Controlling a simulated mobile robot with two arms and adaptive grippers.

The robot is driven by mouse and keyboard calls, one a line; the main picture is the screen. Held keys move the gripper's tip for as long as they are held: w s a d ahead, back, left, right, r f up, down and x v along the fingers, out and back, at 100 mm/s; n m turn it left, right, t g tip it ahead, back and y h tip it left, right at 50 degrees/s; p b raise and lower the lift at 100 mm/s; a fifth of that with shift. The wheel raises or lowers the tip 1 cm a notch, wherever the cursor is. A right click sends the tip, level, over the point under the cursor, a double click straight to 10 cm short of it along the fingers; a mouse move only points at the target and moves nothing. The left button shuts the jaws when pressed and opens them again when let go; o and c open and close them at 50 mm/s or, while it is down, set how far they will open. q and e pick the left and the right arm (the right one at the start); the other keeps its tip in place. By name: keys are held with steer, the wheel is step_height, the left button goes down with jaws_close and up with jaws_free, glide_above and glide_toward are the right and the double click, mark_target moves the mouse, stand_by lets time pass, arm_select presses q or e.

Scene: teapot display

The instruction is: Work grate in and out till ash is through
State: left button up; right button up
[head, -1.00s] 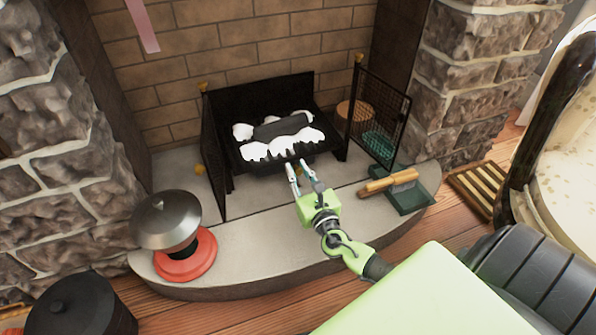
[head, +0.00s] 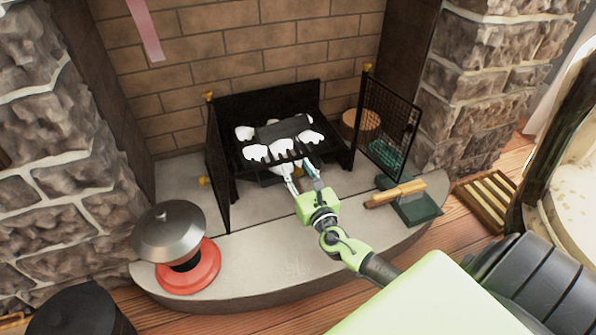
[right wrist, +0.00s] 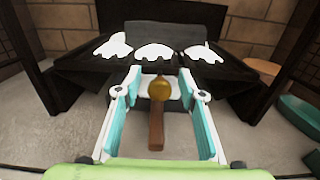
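The ash also shows in the right wrist view (right wrist: 154,51). My right gripper, also in the head view (head: 298,169), is open, with gaps beside the knob. My left gripper is out of view.
Dark mesh screens (head: 386,125) flank the grate. A brush (head: 395,194) lies on a green dustpan (head: 413,208) at the hearth's right. A grey lidded pot on a red base (head: 187,277) stands at the left. The stone hearth (head: 255,262) between them is clear.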

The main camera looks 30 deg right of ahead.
steer(key=shift+s+a+f, duration=0.15)
steer(key=shift+s, duration=0.35)
steer(key=v, duration=1.1)
